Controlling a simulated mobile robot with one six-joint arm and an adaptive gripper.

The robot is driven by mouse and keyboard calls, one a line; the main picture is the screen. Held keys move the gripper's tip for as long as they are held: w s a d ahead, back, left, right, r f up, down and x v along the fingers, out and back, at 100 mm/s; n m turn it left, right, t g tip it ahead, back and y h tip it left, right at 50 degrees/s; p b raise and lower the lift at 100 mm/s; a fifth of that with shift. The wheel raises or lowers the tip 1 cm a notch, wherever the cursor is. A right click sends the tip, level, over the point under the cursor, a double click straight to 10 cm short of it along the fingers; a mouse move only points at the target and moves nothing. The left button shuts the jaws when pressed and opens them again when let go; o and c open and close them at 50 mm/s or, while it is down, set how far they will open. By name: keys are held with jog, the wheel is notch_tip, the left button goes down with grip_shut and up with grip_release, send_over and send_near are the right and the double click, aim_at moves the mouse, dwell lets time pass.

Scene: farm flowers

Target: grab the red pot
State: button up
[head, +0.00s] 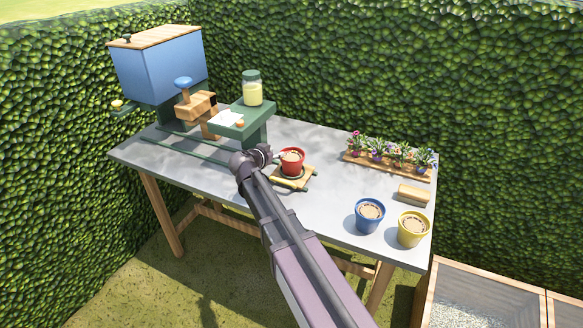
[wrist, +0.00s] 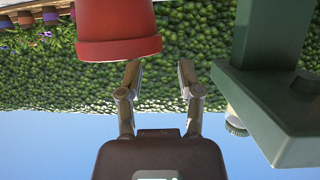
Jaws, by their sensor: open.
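The red pot (head: 291,168), filled with brown soil, stands upright on a small wooden board (head: 293,184) on the grey table. The wrist view is upside down, and the red pot (wrist: 117,30) fills its upper left, rim downward in the picture. My gripper (head: 274,155) is just left of the pot in the head view. In the wrist view my gripper (wrist: 159,70) is open and empty, with two fingers apart. The pot is ahead of the fingertips and off to the left, not between them. The head view hides most of the fingers.
A green stand (head: 257,125) with a glass jar (head: 252,90) is close behind my gripper; the stand (wrist: 272,80) also shows in the wrist view. A blue pot (head: 369,216) and yellow pot (head: 413,230) stand at right. Flowers (head: 385,152) line the back edge.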

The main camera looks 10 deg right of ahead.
jog(key=shift+b+x, duration=0.9)
jog(key=shift+x, duration=1.45)
jog(key=shift+s+f, duration=0.1)
jog(key=shift+f, duration=0.1)
grip_shut()
